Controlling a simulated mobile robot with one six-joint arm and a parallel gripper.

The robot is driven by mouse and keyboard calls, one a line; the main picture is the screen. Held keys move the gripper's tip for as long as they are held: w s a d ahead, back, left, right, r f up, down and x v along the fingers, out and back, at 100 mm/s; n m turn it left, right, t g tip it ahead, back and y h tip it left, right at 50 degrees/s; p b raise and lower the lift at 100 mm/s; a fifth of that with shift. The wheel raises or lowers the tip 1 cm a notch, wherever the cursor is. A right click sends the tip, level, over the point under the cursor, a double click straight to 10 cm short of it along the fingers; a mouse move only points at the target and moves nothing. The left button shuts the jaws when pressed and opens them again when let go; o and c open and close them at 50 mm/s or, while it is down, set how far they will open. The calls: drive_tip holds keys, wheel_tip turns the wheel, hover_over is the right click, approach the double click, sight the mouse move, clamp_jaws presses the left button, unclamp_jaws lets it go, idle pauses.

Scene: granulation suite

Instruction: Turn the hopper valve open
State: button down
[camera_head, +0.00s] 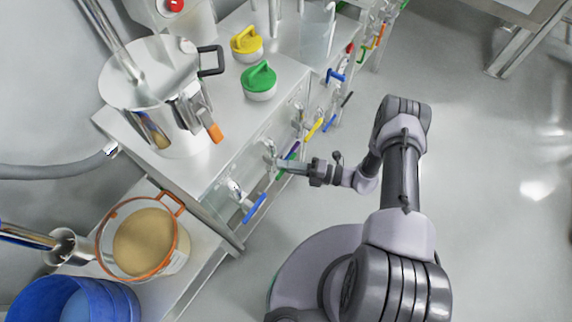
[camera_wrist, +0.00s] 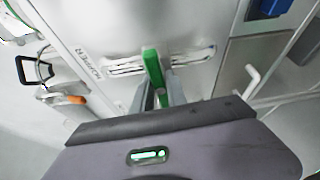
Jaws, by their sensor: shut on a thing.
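My gripper (camera_head: 286,166) is shut on a green handle (camera_wrist: 152,68). In the wrist view my gripper (camera_wrist: 161,92) has its grey fingers on both sides of this handle. The handle stands out from a pale panel with a slotted plate, and its lower part is partly hidden by the fingers. A steel vessel (camera_head: 150,75) on the bench has a tap with an orange handle (camera_head: 215,132), apart from my gripper.
Beside the held handle are a blue handle (camera_head: 255,208), a purple handle (camera_head: 294,150) and a yellow handle (camera_head: 314,130). Yellow (camera_head: 246,41) and green (camera_head: 259,78) lidded pots stand on the bench. An orange-rimmed bowl (camera_head: 187,240) and blue tub (camera_head: 115,298) are lower left. Open floor lies right.

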drive_tip(key=n+h+p, duration=0.1)
drive_tip(key=n+p, duration=0.1)
drive_tip(key=n, duration=0.1)
drive_tip(key=shift+r+h, duration=0.15)
drive_tip(key=shift+h, duration=0.25)
drive_tip(key=n+p, duration=0.1)
drive_tip(key=n, duration=0.1)
drive_tip(key=n+h+p, duration=0.1)
drive_tip(key=shift+n+t+h+p, duration=0.3)
drive_tip(key=shift+n+p, duration=0.05)
drive_tip(key=shift+n, duration=0.05)
drive_tip(key=n+t+h+p, duration=0.1)
drive_tip(key=n+p, duration=0.1)
drive_tip(key=n, duration=0.1)
drive_tip(key=shift+h+p, duration=0.3)
drive_tip(key=shift+h, duration=0.1)
drive_tip(key=shift+n+t+h+p, duration=0.6)
drive_tip(key=shift+n+t+p, duration=0.35)
drive_tip(key=shift+n, duration=0.55)
drive_tip(key=c, duration=1.3)
unclamp_jaws()
